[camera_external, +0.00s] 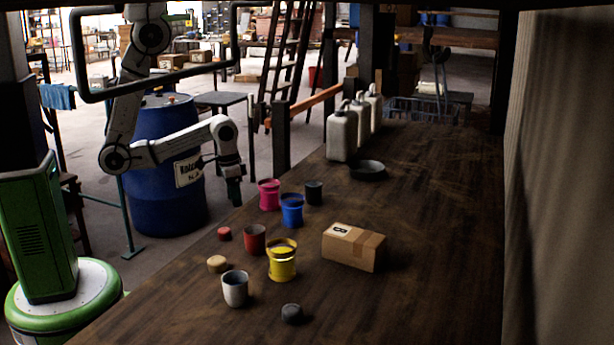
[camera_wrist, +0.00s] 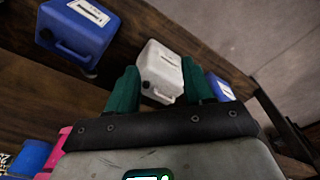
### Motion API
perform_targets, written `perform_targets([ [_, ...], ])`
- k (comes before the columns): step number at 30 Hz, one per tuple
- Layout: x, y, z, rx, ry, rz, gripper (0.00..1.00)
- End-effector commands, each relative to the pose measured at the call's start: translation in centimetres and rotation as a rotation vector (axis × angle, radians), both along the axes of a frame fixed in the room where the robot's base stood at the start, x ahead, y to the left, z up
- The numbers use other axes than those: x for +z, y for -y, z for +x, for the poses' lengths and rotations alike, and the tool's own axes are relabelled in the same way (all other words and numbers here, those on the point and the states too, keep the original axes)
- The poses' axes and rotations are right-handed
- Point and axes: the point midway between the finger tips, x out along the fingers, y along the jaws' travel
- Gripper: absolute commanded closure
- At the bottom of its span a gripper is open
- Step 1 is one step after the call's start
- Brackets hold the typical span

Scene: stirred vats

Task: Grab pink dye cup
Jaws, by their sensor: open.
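The pink dye cup (camera_external: 269,195) stands upright on the dark wooden table, near its left edge, behind the blue cup (camera_external: 292,212). My gripper (camera_external: 235,192) hangs just left of the pink cup, near the table edge and apart from it. In the wrist view my gripper (camera_wrist: 160,88) shows two green fingers spread apart with nothing held between them. A pink piece, likely the pink cup (camera_wrist: 60,140), shows at the lower left there, mostly hidden by the gripper body.
Near the pink cup stand a black cup (camera_external: 314,192), a red cup (camera_external: 255,239), a yellow cup (camera_external: 282,262) and a white cup (camera_external: 235,289). A cardboard box (camera_external: 350,247) lies right of them. Jugs (camera_external: 342,135) stand farther back. The table's right side is clear.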

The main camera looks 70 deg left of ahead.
Motion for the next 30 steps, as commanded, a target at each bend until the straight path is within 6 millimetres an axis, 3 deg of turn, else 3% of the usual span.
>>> perform_targets([
  [13, 0.0, 0.0, 0.0, 0.0, 0.0, 0.0, 0.05],
  [22, 0.4, -0.1, 0.4, -0.001, 0.006, -0.005, 0.05],
  [30, 4.6, -0.9, 3.6, -0.038, 0.064, -0.056, 0.05],
])
